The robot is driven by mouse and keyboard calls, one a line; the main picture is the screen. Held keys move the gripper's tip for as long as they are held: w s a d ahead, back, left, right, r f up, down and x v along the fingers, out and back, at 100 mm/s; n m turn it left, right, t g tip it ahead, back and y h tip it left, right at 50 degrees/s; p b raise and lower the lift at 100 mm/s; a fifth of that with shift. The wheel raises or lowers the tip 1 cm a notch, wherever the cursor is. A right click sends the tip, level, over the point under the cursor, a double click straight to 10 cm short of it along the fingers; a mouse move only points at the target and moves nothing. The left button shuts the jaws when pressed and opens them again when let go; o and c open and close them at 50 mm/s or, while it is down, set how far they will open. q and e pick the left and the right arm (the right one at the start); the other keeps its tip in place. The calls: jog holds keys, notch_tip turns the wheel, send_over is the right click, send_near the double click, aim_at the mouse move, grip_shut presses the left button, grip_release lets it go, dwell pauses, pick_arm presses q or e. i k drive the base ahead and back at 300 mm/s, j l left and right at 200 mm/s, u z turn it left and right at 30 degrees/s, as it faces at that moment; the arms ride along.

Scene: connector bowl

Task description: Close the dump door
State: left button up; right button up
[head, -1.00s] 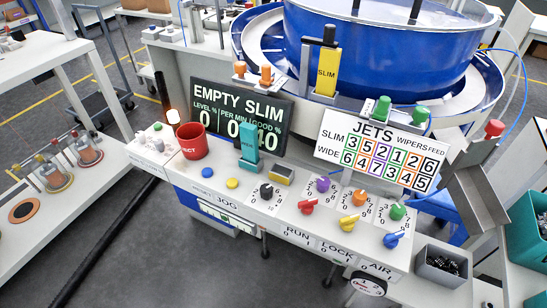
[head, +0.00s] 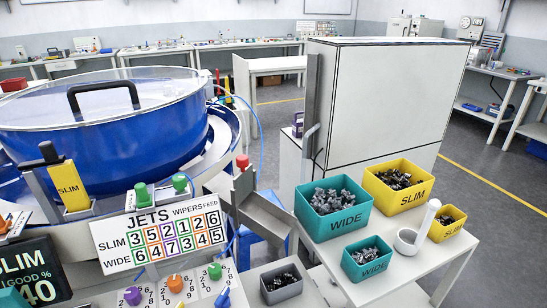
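A grey metal chute (head: 265,218) slopes down to the right from the side of the blue bowl (head: 110,115). A grey upright plate with a red knob (head: 243,161) on top stands at the chute's upper end. No part in view is labelled as the dump door. This plate may be it, but I cannot tell for sure, nor whether it is open or shut. Below the chute, a blue container (head: 250,248) shows partly. Neither of my grippers is in view.
A large white cabinet (head: 385,105) stands behind the chute. At right, a white table (head: 425,265) holds teal WIDE bins (head: 334,207), yellow SLIM bins (head: 399,185) and a white scoop (head: 416,235). A grey bin (head: 281,284) sits in front. The JETS panel (head: 160,235) is at left.

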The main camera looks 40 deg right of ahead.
aim_at(244, 182)
jog(key=z, duration=1.15)
jog(key=i+l, duration=0.1)
jog(key=l, duration=0.95)
jog(key=i+l, duration=0.15)
jog(key=l, duration=0.4)
jog(key=u, duration=0.05)
